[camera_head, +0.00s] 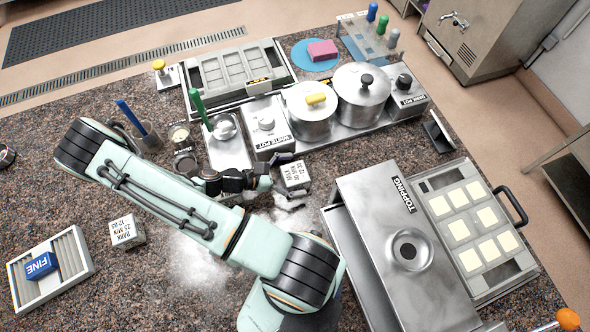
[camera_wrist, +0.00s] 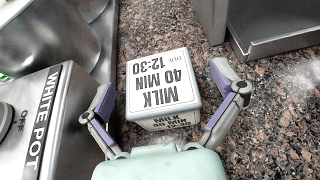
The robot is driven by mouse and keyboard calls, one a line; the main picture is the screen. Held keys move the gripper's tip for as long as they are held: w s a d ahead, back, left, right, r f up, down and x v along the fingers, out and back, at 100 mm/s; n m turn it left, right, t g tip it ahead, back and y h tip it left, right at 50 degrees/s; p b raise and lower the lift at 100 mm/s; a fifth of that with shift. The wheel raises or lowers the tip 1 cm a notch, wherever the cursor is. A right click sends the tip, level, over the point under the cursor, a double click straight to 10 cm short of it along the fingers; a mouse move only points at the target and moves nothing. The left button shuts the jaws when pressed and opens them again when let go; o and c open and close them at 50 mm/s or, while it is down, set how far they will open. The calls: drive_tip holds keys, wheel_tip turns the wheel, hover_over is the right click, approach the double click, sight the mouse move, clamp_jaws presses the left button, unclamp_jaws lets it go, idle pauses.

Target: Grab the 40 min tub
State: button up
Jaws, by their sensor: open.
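The 40 min tub is a small white-lidded metal block with "MILK 40 MIN DUE 12:30" on its top and side. It stands on the speckled counter, in the middle of the head view (camera_head: 295,176) and the wrist view (camera_wrist: 163,85). My gripper (camera_wrist: 162,80) is open, with one finger on each side of the tub in the wrist view. In the head view my gripper (camera_head: 274,173) is just left of the tub.
The white pot control box (camera_head: 266,128) stands close behind the tub. A steel topping unit (camera_head: 400,240) stands to the right. A dark 25 min tub (camera_head: 127,231) and a rack (camera_head: 72,250) holding a blue "FINE" block (camera_head: 41,265) lie left. White powder (camera_head: 195,262) marks the counter.

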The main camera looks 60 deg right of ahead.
drive_tip(key=c, duration=1.3)
